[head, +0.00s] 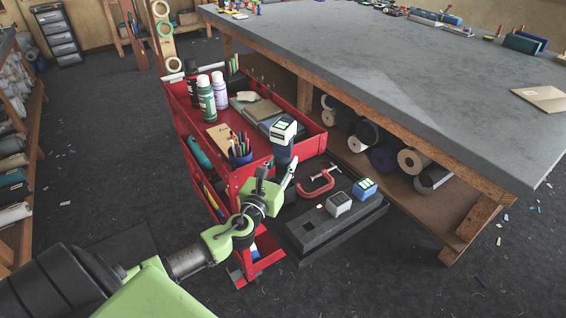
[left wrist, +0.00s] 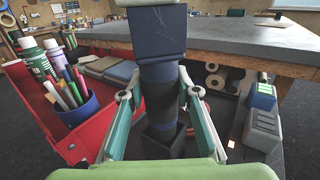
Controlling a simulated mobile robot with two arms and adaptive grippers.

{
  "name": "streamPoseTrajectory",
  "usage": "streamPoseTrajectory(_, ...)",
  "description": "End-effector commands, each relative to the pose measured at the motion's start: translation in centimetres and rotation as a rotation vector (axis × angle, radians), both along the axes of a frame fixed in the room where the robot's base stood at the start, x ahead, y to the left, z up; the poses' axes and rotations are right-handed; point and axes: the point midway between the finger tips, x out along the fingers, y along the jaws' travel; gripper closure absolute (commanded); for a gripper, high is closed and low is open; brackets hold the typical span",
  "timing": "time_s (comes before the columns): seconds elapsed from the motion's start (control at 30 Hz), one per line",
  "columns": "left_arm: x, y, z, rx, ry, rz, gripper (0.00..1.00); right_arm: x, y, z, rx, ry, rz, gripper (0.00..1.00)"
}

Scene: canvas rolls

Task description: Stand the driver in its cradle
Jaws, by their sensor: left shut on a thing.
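The driver (head: 283,150) is dark with a pale, green-marked block on its top end, and stands roughly upright. My left gripper (head: 277,174) is shut on its dark middle. In the left wrist view the driver (left wrist: 158,40) fills the upper middle, between the two fingers of my left gripper (left wrist: 160,94). A black square open-topped holder (left wrist: 183,148), apparently the cradle, is below the driver's lower end. I cannot tell whether that end is inside it or above it. In the head view my gripper hides most of this area. My right gripper is not in view.
A red cart (head: 312,143) with bottles, books and a pen cup (head: 240,158) stands close behind and left. A black base (head: 348,226) carries a grey block (head: 338,204) and a blue block (head: 364,189). A red clamp (head: 316,184) lies nearby. The big table (head: 400,90) is right.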

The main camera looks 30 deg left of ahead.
Motion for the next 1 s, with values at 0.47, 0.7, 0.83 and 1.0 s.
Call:
streamPoseTrajectory(0.47, 0.1, 0.0, -0.5, 0.002, -0.007, 0.001, 0.96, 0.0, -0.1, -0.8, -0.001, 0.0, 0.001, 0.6)
streamPoseTrajectory(0.7, 0.1, 0.0, -0.9, 0.002, -0.007, 0.001, 0.96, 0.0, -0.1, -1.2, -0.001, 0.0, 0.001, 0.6)
streamPoseTrajectory(0.83, 0.1, 0.0, -1.2, 0.002, -0.007, 0.001, 0.96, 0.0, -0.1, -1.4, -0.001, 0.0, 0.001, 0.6)
streamPoseTrajectory(1.0, 0.1, 0.0, -1.5, 0.003, -0.008, 0.001, 0.96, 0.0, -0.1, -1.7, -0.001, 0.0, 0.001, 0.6)
